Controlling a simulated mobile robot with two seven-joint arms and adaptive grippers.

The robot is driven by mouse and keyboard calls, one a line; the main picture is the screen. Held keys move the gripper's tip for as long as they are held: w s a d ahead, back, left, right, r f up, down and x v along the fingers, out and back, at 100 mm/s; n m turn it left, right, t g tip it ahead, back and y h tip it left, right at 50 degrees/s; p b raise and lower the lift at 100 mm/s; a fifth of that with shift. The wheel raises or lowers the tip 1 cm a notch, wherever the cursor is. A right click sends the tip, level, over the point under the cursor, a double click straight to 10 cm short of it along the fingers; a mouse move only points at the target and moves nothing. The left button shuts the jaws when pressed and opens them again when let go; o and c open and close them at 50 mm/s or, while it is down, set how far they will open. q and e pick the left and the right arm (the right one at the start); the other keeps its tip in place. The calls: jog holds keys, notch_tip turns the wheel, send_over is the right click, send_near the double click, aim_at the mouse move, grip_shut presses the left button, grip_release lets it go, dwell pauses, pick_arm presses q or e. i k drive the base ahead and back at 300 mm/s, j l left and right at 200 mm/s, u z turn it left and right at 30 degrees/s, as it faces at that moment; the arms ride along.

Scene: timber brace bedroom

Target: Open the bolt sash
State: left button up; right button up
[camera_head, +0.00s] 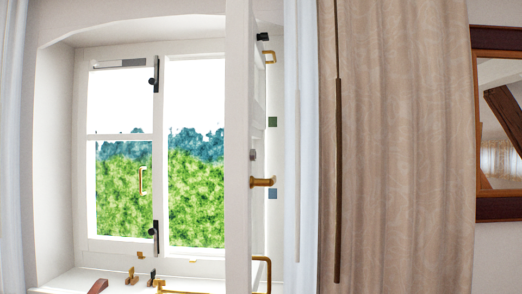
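A white two-part window fills the left of the head view. The left sash (122,138) stands in the frame, with a thin crossbar and a brass pull handle (143,180). A black upper bolt (154,75) and a black lower bolt (154,236) sit on its right upright. A second white sash (239,120) is swung inward and seen nearly edge-on, leaving the right opening (196,150) without a crossbar. A brass handle (262,182) projects from this sash. Whether the bolts are drawn cannot be told. Neither gripper is in view.
Small brass fittings (140,275) and a brown piece (98,286) show on the sill at the bottom. A beige curtain (400,150) hangs to the right, beside a white one (301,130). A wood-framed mirror (500,120) is at the far right.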

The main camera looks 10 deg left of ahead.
aim_at(89, 241)
jog(key=u, duration=1.25)
